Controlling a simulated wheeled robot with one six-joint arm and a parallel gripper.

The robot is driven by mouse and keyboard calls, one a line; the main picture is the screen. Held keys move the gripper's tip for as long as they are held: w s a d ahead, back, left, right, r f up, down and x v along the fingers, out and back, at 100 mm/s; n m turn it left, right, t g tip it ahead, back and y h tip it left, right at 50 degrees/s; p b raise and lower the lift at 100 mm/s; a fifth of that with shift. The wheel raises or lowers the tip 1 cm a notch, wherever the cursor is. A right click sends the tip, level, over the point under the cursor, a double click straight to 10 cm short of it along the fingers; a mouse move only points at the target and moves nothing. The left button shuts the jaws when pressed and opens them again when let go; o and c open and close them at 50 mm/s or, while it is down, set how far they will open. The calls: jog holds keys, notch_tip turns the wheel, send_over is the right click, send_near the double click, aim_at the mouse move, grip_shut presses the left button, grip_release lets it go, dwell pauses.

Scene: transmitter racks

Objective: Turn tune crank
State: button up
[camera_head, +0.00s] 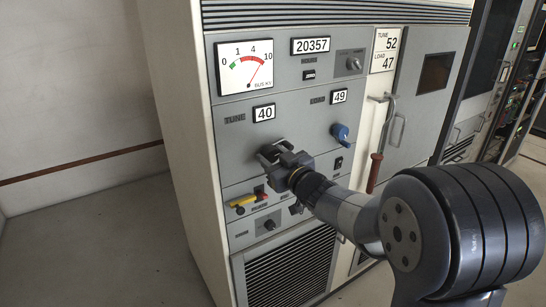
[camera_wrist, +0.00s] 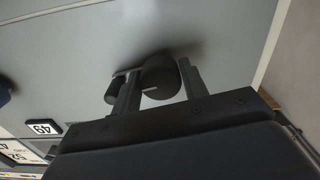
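The tune crank (camera_wrist: 160,76) is a dark round hub with a small knob at its left in the wrist view, set on the grey panel. In the head view it is mostly hidden behind my gripper (camera_head: 276,151), below the TUNE counter (camera_head: 264,113), which reads 40. In the wrist view my gripper (camera_wrist: 160,82) has one finger on each side of the hub. A placard (camera_head: 386,50) reads TUNE 52, LOAD 47.
A blue load knob (camera_head: 340,132) sits right of my gripper, below a LOAD counter (camera_head: 340,96) reading 49. A red-handled lever (camera_head: 375,172) stands out farther right. A yellow-handled control (camera_head: 242,201) lies below left. The floor at left (camera_head: 110,240) is clear.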

jog(key=c, duration=0.5)
jog(key=shift+f+n+b, duration=0.25)
jog(key=shift+n+b, duration=0.65)
jog(key=shift+b, duration=0.25)
jog(key=shift+n+b, duration=0.75)
jog(key=shift+n, duration=0.25)
jog(key=shift+r+n, duration=0.25)
jog(key=shift+n, duration=0.25)
jog(key=o, duration=0.7)
